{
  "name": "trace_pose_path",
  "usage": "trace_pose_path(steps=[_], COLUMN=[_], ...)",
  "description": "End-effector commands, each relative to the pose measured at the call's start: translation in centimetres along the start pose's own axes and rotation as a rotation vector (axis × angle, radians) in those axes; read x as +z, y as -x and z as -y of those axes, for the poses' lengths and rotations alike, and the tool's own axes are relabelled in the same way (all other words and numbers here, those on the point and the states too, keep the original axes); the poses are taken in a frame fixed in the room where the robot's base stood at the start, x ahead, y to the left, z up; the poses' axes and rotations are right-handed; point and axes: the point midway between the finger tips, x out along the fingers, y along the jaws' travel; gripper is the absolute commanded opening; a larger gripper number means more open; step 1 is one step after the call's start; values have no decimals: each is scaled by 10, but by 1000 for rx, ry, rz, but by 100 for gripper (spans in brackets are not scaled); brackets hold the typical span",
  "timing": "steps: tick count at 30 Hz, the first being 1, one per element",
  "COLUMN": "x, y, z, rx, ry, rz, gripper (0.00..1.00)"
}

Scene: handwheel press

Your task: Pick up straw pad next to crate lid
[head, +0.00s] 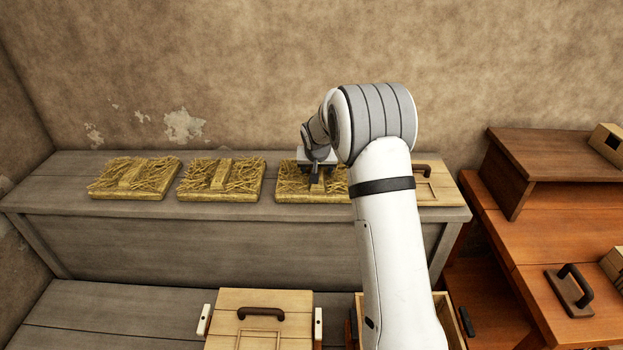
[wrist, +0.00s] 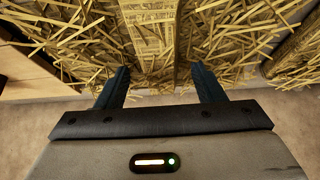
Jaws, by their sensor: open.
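Three straw pads lie in a row on the grey bench: a left one (head: 134,177), a middle one (head: 221,180) and a right one (head: 294,184). Each has a raised bar across its straw. A pale crate lid (head: 438,188) with a dark handle lies at the bench's right end, partly hidden by my arm; the right pad is the one beside it. My gripper (head: 316,180) is open over the right pad. In the wrist view, the fingers of my gripper (wrist: 160,85) stand apart on either side of the pad's raised bar (wrist: 150,38). Nothing is clearly held.
The grey bench (head: 40,190) stands against a plaster wall. Another pale lid with a handle (head: 262,302) lies on a lower surface in front. An open crate (head: 449,312) is partly behind my arm. A reddish wooden table (head: 560,235) stands at the right.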

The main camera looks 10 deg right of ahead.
Motion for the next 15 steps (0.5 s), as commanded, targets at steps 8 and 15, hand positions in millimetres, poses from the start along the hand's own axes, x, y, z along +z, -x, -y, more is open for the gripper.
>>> trace_pose_path(steps=[8,15], x=[0,0], y=[-2,-2], z=[-1,-1], rx=[0,1], ry=[-1,-1], rz=[0,0], gripper=[60,41])
